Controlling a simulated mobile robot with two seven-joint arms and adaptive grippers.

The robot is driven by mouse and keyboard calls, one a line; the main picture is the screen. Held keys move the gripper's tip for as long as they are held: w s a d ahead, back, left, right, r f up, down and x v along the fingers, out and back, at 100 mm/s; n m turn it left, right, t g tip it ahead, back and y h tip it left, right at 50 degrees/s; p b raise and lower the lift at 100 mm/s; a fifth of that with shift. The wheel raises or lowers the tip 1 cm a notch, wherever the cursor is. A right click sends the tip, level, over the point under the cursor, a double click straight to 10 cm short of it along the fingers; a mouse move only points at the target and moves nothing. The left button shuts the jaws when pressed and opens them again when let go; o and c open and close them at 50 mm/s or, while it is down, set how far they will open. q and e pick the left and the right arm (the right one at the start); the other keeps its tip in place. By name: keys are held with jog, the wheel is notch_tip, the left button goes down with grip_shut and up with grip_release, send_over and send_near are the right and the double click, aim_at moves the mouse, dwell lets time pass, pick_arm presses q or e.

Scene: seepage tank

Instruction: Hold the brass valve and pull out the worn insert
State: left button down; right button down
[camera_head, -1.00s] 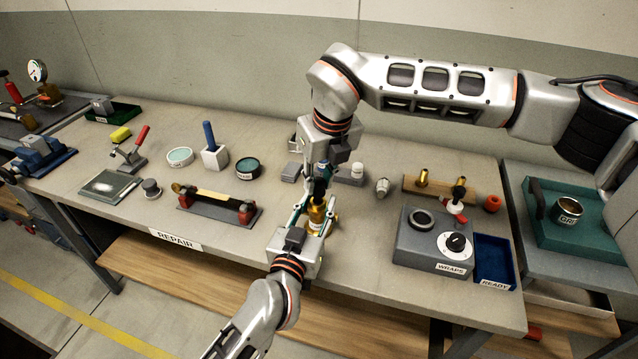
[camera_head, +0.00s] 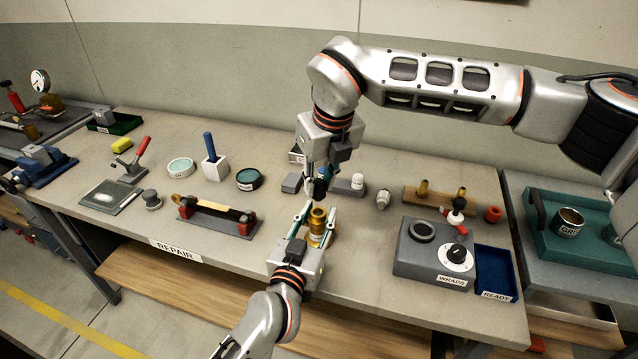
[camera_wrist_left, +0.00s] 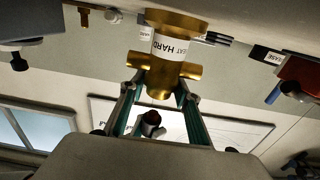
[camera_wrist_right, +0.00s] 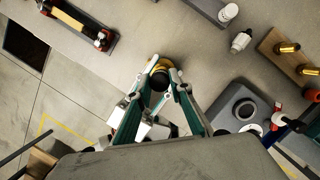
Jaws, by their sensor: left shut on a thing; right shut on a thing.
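The brass valve (camera_head: 318,222) stands upright near the front middle of the bench. My left gripper (camera_head: 317,228) is shut on its body from the front. In the left wrist view the valve (camera_wrist_left: 175,72) appears upside down, with a white label reading "SEAT HARD". My right gripper (camera_head: 317,186) points down just above the valve and is shut on a small dark piece, apparently the worn insert (camera_head: 316,189). In the right wrist view the dark insert (camera_wrist_right: 159,83) sits between the fingertips, with the brass rim beyond it. It looks clear of the valve, though the gap is small.
A red-ended fixture (camera_head: 216,213) lies left of the valve. The grey WRAPS box (camera_head: 410,262) and blue READY tray (camera_head: 496,262) stand at right. A wooden rack (camera_head: 425,198) holds brass fittings. Bench space around the valve is mostly clear.

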pick_arm(q)
jog(key=c, duration=1.4)
grip_release()
jog(key=shift+s, duration=0.1)
